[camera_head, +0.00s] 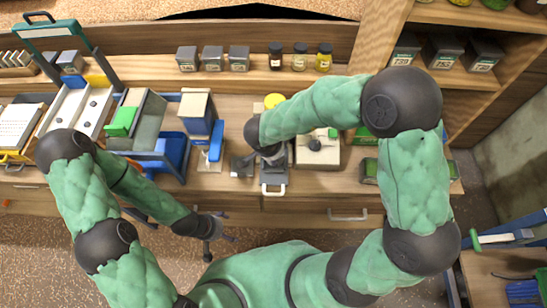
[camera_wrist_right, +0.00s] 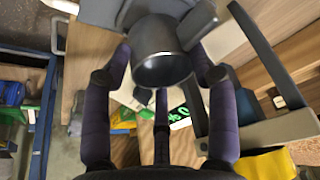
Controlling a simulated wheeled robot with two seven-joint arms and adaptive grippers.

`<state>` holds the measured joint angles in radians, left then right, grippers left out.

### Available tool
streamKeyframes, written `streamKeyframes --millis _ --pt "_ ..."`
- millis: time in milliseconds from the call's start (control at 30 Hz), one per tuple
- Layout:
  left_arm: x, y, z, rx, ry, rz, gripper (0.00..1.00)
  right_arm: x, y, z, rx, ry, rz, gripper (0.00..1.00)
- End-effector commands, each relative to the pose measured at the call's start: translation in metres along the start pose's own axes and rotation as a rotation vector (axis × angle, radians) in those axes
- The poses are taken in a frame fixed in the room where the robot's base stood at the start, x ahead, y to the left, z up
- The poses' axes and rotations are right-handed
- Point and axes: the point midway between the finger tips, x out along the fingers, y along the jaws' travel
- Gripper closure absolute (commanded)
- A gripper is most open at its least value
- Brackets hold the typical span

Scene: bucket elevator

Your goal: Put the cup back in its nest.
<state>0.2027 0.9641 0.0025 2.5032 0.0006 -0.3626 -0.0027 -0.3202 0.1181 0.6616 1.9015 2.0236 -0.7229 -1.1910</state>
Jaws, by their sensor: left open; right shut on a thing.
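The cup (camera_wrist_right: 162,68) is a dark grey metal cylinder in the right wrist view, with its round end facing the camera. My right gripper (camera_wrist_right: 160,82) is shut on it, with dark fingers on both sides and a third finger below. In the head view my right gripper (camera_head: 268,157) is low over the bench, between the blue-and-white device and a pale box; my wrist hides most of the cup there. I cannot tell whether the cup touches anything below. I cannot pick out the nest with certainty. My left gripper (camera_head: 210,236) is open and empty in front of the bench.
A blue-and-white device (camera_head: 198,112) stands left of my right gripper, and a pale box (camera_head: 318,152) with a dark knob stands right of it. A white handle (camera_head: 273,190) is just in front. Several jars (camera_head: 300,57) line the back shelf.

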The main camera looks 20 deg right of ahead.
Motion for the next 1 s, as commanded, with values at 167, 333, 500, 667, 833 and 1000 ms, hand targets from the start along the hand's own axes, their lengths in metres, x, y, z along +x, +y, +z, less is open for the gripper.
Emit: streamKeyframes --millis 167,333,500,667,833,1000 --pt "0.009 -0.003 -0.001 0.0 0.0 0.0 0.11 0.016 -0.007 0.0 0.0 0.0 0.0 1.0" --pt "0.025 -0.009 -0.001 0.0 0.0 0.0 0.11 0.036 -0.006 0.008 -0.001 0.0 0.0 1.0" --pt "0.027 -0.01 -0.001 0.0 0.0 0.0 0.11 0.039 -0.006 0.009 0.0 0.001 -0.002 1.0" --pt "0.026 -0.009 -0.001 0.0 0.0 0.0 0.11 0.038 -0.006 0.009 0.0 0.001 -0.001 1.0" --pt "0.024 -0.009 -0.001 0.0 0.0 0.0 0.11 0.04 -0.006 0.01 0.0 0.0 0.0 0.33" --pt "0.025 -0.009 -0.001 0.0 0.0 0.0 0.11 0.041 -0.006 0.01 0.0 0.0 0.0 0.18"
